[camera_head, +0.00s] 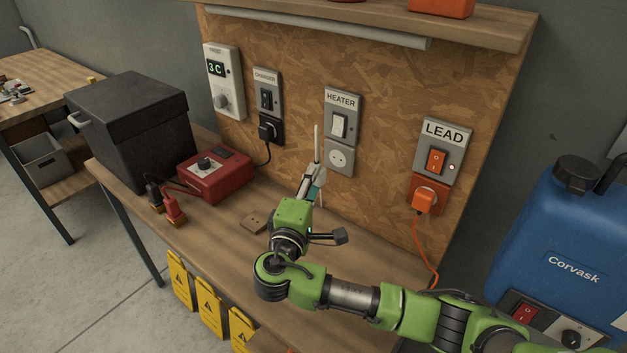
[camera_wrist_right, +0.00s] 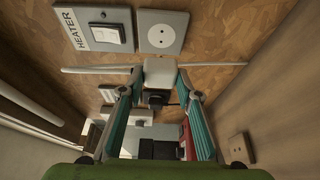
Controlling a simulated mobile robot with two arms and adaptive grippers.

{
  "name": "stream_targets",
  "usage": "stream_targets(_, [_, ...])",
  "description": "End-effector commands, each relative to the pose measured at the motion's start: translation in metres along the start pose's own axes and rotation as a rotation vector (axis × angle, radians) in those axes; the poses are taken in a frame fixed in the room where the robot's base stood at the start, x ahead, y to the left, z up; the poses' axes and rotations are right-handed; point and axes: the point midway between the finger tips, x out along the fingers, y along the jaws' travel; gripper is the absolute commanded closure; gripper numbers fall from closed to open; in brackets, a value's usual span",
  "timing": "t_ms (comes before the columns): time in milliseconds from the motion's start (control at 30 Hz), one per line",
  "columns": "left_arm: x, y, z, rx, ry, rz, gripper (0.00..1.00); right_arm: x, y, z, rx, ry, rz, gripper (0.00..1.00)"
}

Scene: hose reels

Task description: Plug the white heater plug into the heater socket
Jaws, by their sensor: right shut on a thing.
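The heater socket (camera_head: 341,158) is a round two-hole outlet in a grey plate under the heater switch (camera_head: 339,125). It also shows, uncovered and empty, in the right wrist view (camera_wrist_right: 162,35). My right gripper (camera_head: 315,183) is in front of the board, left of and a little below the socket. In the right wrist view its teal-lined fingers (camera_wrist_right: 160,80) are shut on the white heater plug (camera_wrist_right: 159,71). The plug is apart from the socket. A white cord-like strip (camera_head: 317,143) runs upright by the gripper. The plug's pins are hidden. My left gripper is out of view.
The charger outlet with a black plug (camera_head: 269,128) is left on the board. An orange plug (camera_head: 424,200) fills the lead outlet at right. A red charger box (camera_head: 215,173) and a small wooden block (camera_head: 254,221) are on the bench. A blue tank (camera_head: 570,230) stands at right.

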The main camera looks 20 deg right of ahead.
Motion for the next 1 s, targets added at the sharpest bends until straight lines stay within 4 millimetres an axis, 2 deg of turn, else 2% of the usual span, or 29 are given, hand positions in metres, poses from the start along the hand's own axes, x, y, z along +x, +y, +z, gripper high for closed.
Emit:
stream_targets(267, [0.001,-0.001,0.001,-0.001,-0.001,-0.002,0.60,0.004,0.000,0.002,0.002,-0.001,0.001,0.88])
stream_targets(700, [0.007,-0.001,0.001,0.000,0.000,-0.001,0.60,0.039,0.000,0.017,0.002,-0.002,0.002,0.88])
stream_targets(1000, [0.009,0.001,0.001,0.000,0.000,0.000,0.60,0.053,0.000,0.022,0.002,-0.001,0.000,0.88])
